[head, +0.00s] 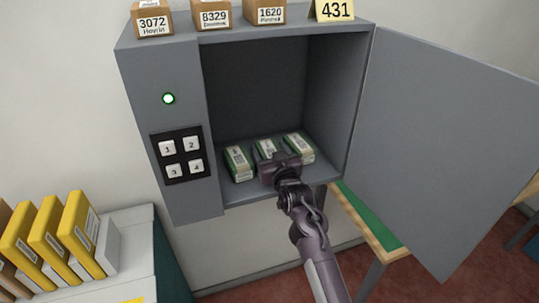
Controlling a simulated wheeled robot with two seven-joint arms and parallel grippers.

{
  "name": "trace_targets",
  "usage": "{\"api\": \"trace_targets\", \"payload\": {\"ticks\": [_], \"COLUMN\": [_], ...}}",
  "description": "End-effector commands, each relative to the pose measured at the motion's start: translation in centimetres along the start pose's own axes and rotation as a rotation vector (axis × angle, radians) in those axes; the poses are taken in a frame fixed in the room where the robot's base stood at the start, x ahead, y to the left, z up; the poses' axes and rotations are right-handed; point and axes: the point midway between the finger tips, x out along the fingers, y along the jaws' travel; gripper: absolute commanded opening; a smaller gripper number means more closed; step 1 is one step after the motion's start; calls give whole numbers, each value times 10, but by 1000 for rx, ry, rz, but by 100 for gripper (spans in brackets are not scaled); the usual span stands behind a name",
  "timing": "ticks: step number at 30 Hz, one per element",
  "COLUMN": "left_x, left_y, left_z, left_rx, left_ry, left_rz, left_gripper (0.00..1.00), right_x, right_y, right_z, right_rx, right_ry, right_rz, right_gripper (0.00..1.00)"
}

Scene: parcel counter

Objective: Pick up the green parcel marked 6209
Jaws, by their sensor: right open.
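Three small green parcels with pale labels and tan bands lie in a row on the floor of an open grey locker. They are the left parcel (239,163), the middle parcel (265,149) and the right parcel (299,148). Their markings are too small to read, so I cannot tell which is 6209. My right gripper (275,165) is open at the locker's front, in front of the middle parcel and partly hiding it. I cannot tell whether it touches that parcel. My left gripper is not in view.
The locker door (440,150) stands open to the right. A keypad (177,155) and a lit green lamp (168,98) are on the left panel. Yellow packages (78,225) stand at lower left.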

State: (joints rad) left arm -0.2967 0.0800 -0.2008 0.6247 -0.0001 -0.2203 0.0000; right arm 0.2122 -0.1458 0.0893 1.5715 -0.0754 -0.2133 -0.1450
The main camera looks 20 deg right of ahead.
Motion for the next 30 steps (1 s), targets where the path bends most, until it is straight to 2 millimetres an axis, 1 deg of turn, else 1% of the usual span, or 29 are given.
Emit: {"api": "trace_targets", "payload": {"ticks": [3, 9, 12, 20, 25, 26, 30], "left_x": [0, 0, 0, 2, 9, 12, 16], "left_y": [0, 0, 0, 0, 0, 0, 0], "left_z": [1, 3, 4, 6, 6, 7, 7], "left_rx": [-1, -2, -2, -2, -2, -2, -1], "left_ry": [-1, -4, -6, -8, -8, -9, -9], "left_rz": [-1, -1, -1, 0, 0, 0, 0], "left_gripper": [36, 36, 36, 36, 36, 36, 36], "right_x": [0, 0, 0, -1, -4, -5, -4], "right_y": [0, 0, 0, 0, 0, 0, 0], "right_z": [0, 0, -1, -1, -6, -8, -30], "right_rx": [0, 0, 0, 0, -2, -2, -2], "right_ry": [0, 0, 2, 2, 4, 4, 7], "right_rz": [0, 0, 0, 0, -1, -1, 0], "right_gripper": [64, 38, 26, 26, 26, 26, 26]}}
